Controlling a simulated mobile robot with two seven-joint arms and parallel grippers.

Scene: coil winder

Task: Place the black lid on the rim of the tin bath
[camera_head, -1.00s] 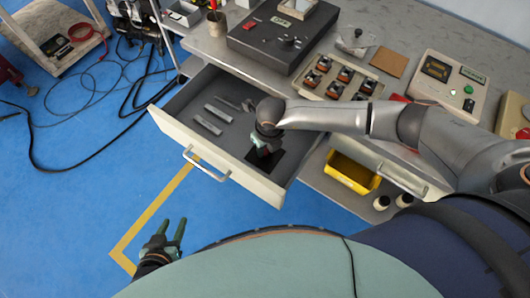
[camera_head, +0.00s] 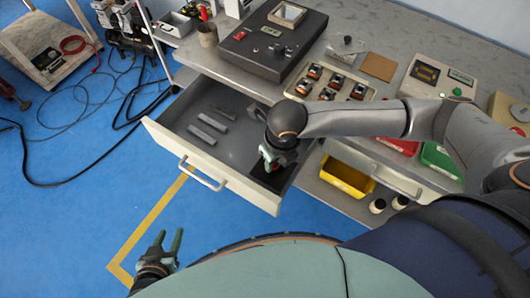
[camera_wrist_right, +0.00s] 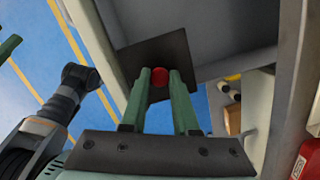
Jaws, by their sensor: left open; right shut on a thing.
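The black lid (camera_head: 271,176) is a dark square plate with a red knob. It is at the right end of the open drawer; the right wrist view shows the plate (camera_wrist_right: 180,48) beyond my fingers. My right gripper (camera_wrist_right: 159,76) is shut on the lid's red knob, with a finger on each side. In the head view my right gripper (camera_head: 270,158) partly hides the lid. How high the lid is above the drawer floor is unclear. A dark box with a dial and a square pale-rimmed opening (camera_head: 287,14) looks like the tin bath. My left gripper (camera_head: 168,242) is open and empty over the blue floor.
The open drawer (camera_head: 170,140) holds several grey bars (camera_head: 212,122) left of the lid. A tray of small parts (camera_head: 328,83), a brown square (camera_head: 378,67) and a control unit (camera_head: 440,77) stand on the bench. A yellow bin (camera_head: 347,177) is on the shelf below.

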